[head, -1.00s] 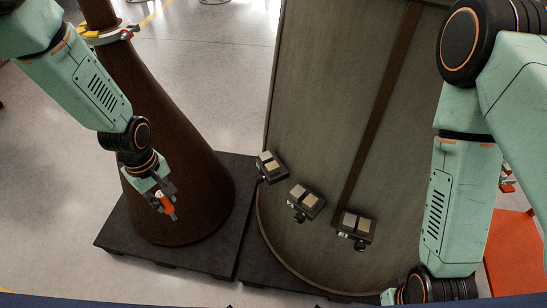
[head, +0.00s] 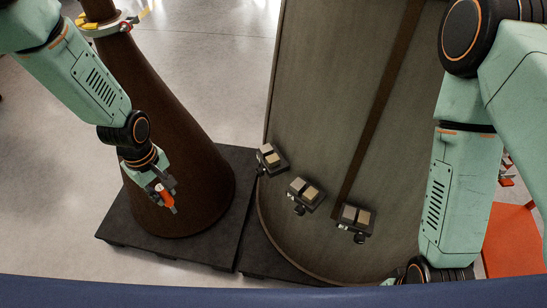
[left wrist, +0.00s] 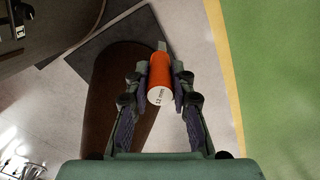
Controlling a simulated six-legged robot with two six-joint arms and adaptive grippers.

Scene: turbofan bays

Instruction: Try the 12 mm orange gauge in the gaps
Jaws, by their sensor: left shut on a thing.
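An orange cylindrical gauge (head: 167,199) with a pale end is held in my left gripper (head: 163,190). In the left wrist view the gauge (left wrist: 160,80) sits between the two fingers, its printed white end facing the camera. The left gripper is shut on it, in front of the brown cone and left of the gap fixtures. Three fixtures, each with a pair of pale blocks, sit on the grey-brown panel: an upper left one (head: 271,160), a middle one (head: 305,195) and a lower right one (head: 354,222).
A tall brown cone (head: 180,150) stands on a dark pallet (head: 123,226). The large curved panel (head: 325,90) stands on another dark base to its right. Pale floor (head: 215,60) is open behind. An orange-red surface (head: 512,240) lies at the right.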

